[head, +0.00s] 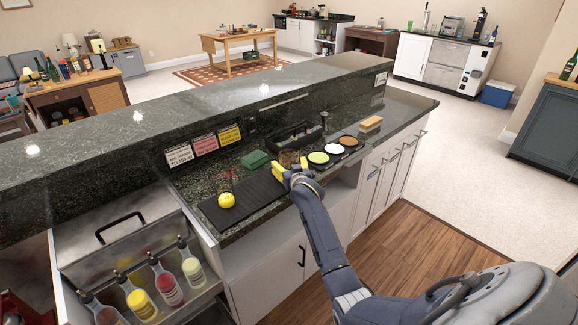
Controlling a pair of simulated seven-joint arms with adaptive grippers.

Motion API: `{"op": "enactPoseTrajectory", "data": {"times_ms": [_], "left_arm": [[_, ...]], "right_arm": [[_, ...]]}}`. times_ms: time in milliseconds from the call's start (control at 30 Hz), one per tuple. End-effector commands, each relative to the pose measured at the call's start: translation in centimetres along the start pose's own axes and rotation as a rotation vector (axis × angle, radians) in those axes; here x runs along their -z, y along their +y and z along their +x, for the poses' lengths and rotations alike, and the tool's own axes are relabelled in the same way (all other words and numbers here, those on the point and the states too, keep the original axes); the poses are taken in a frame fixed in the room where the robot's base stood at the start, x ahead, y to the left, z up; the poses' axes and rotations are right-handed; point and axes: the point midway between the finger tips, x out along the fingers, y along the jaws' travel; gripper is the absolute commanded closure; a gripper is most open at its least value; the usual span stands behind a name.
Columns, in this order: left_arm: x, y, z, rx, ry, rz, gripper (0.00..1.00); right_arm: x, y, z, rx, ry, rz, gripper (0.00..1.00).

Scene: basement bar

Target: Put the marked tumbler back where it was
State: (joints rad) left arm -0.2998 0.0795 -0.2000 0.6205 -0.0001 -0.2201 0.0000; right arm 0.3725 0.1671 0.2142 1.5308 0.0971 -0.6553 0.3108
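My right gripper (291,166) reaches over the lower dark counter, its yellow fingers at the far right end of the black bar mat (243,202). A small brownish, see-through thing (289,157) shows just behind the fingers. It may be a tumbler, but no mark on it can be made out. The fingers partly cover it, and I cannot tell whether they grip it or are only in front of it. My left gripper is not in view.
A yellow lemon-like ball (227,200) sits on the mat. A green box (255,159), a black caddy (292,138), a rimmer with several round dishes (333,149) and a tan block (371,124) crowd the counter. The raised ledge (200,105) stands behind. Bottles (168,286) fill the lower left well.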

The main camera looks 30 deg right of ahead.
Motion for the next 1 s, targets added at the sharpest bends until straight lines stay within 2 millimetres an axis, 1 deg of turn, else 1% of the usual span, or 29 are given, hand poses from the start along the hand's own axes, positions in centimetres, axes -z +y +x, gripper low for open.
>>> {"op": "enactPoseTrajectory", "data": {"times_ms": [333,467,567,800,1000], "left_arm": [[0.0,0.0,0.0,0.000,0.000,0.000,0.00],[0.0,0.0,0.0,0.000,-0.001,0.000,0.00],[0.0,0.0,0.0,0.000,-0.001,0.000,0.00],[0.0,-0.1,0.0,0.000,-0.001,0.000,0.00],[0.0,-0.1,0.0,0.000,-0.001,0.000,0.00]], "right_arm": [[0.3,0.0,-0.1,0.000,0.001,0.000,0.15],[0.3,0.0,-1.0,0.001,0.000,0.001,0.15],[0.2,0.0,-2.4,0.001,0.000,0.000,0.15],[0.3,0.0,-6.4,0.001,0.001,0.001,0.15],[0.2,0.0,-9.3,0.000,0.000,0.001,0.15]]}}
